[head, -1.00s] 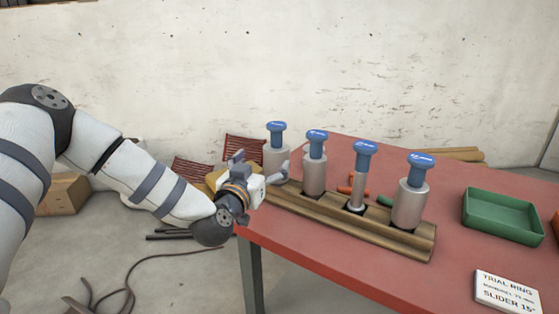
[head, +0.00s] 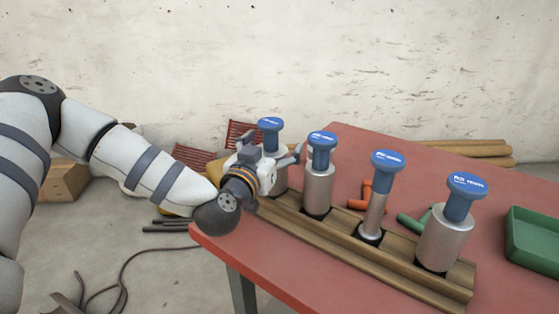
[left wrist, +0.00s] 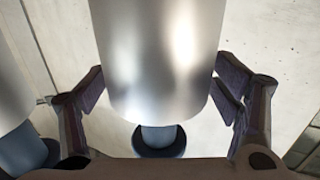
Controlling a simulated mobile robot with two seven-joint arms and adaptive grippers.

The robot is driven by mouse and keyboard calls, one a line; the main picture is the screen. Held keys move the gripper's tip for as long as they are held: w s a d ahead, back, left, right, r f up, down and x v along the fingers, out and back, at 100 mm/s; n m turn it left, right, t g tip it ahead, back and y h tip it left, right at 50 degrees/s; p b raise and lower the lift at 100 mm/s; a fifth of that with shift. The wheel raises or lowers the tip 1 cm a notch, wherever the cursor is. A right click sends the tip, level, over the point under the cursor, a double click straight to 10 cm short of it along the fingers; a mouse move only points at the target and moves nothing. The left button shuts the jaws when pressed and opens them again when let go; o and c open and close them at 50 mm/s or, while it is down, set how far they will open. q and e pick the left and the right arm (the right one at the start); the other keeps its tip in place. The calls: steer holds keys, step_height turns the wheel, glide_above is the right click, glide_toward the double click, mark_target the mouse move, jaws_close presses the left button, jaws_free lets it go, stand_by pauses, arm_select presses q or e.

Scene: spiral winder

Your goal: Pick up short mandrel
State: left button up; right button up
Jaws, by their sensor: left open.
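Several blue-capped metal mandrels stand upright in a row in a wooden rack (head: 345,248): the leftmost mandrel (head: 270,123), a second mandrel (head: 319,185), a slim third mandrel (head: 376,212) and a wide right-hand mandrel (head: 447,236). I cannot read which is labelled short. My left gripper (head: 271,150) is open at the leftmost mandrel, one finger on each side. In the left wrist view its shiny body (left wrist: 160,50) fills the space between the fingers, and its blue cap (left wrist: 159,140) shows below; contact is unclear. My right gripper is not seen.
The rack stands on a red table (head: 300,285). Behind it lie orange pieces (head: 366,190) and green pieces (head: 410,222). A green tray (head: 535,240) is at the right. A neighbouring mandrel (left wrist: 12,100) stands close beside the gripper in the left wrist view.

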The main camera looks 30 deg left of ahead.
arm_select(q)
steer(key=shift+s+d+r, duration=0.2)
steer(key=shift+s+r, duration=0.3)
steer(key=shift+s, duration=0.25)
steer(key=shift+c, duration=1.3)
steer(key=c, duration=0.5)
steer(key=shift+w+f, duration=0.1)
steer(key=shift+f, duration=0.05)
steer(key=c, duration=0.4)
jaws_close()
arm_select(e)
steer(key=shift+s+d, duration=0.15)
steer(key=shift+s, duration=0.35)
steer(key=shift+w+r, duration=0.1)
